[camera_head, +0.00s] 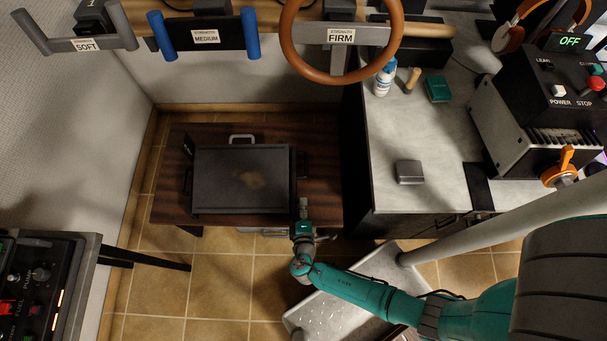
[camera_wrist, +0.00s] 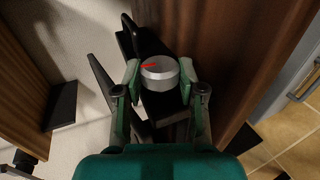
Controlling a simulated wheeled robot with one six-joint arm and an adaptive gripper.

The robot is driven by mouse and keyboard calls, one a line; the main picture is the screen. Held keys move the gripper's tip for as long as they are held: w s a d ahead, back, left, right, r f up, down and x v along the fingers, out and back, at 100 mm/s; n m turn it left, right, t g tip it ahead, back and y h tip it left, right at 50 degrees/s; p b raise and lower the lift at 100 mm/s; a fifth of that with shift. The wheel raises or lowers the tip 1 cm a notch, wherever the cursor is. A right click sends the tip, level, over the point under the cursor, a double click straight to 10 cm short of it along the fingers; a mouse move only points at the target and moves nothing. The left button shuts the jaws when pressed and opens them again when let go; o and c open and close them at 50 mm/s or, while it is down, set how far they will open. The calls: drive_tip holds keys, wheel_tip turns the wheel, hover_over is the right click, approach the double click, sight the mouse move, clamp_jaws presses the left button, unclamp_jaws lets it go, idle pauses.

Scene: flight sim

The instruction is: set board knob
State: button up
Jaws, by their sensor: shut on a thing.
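A silver round knob (camera_wrist: 160,72) with a red mark shows in the wrist view, on a black mount beside brown wood. The red mark lies toward the left of its top face. The two green fingers of my gripper (camera_wrist: 159,80) are shut on the knob, one at its left and one at its right. In the head view my gripper (camera_head: 303,215) is at the front right corner of a dark flat board (camera_head: 225,192) on a wooden table (camera_head: 325,190). The knob cannot be made out clearly there.
A grey counter (camera_head: 440,130) stands right of the table, with a bottle (camera_head: 384,78), a green box (camera_head: 437,89) and a grey block (camera_head: 409,172). A control box (camera_head: 530,115) stands farther right, a control panel (camera_head: 40,290) at lower left. Handles marked SOFT, MEDIUM and FIRM hang above.

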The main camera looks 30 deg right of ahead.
drive_tip(key=shift+f+t+h, duration=0.2)
drive_tip(key=shift+t+h, duration=0.55)
drive_tip(key=shift+t, duration=0.25)
drive_tip(key=shift+f+t+h, duration=0.15)
drive_tip(key=shift+t+h, duration=0.6)
drive_tip(key=shift+t, duration=0.25)
drive_tip(key=shift+s+d+t, duration=0.1)
drive_tip(key=shift+t, duration=0.2)
drive_tip(key=o, duration=1.1)
drive_tip(key=shift+o, duration=0.2)
drive_tip(key=shift+r+g, duration=0.1)
drive_tip(key=shift+g, duration=0.3)
